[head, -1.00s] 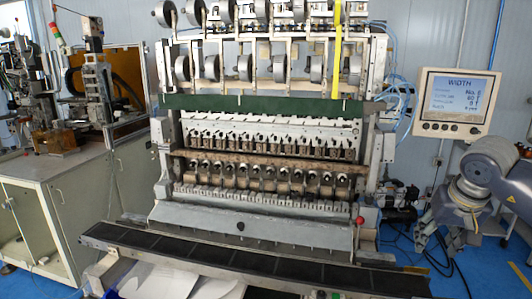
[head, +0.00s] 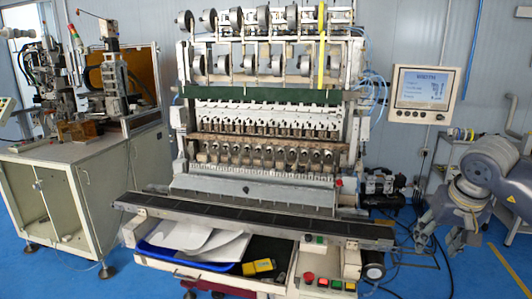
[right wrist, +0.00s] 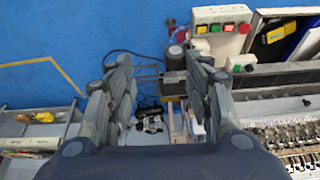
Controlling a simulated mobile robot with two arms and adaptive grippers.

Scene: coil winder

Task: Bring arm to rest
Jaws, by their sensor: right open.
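My right arm comes in at the right edge of the head view, with my right gripper (head: 449,240) hanging down beside the coil winder (head: 255,186). Its fingers are spread and nothing is between them. In the right wrist view the right gripper (right wrist: 160,72) shows open and empty, with blue floor and part of the machine beyond the fingers. The gripper stands apart from the machine in the head view. My left gripper is in neither view.
A dark conveyor rail (head: 250,222) runs along the winder's front. Below it are a blue tray (head: 190,251) with white sheets, a yellow item (head: 259,267) and a button box (head: 322,281). A screen (head: 425,95) stands behind my right arm.

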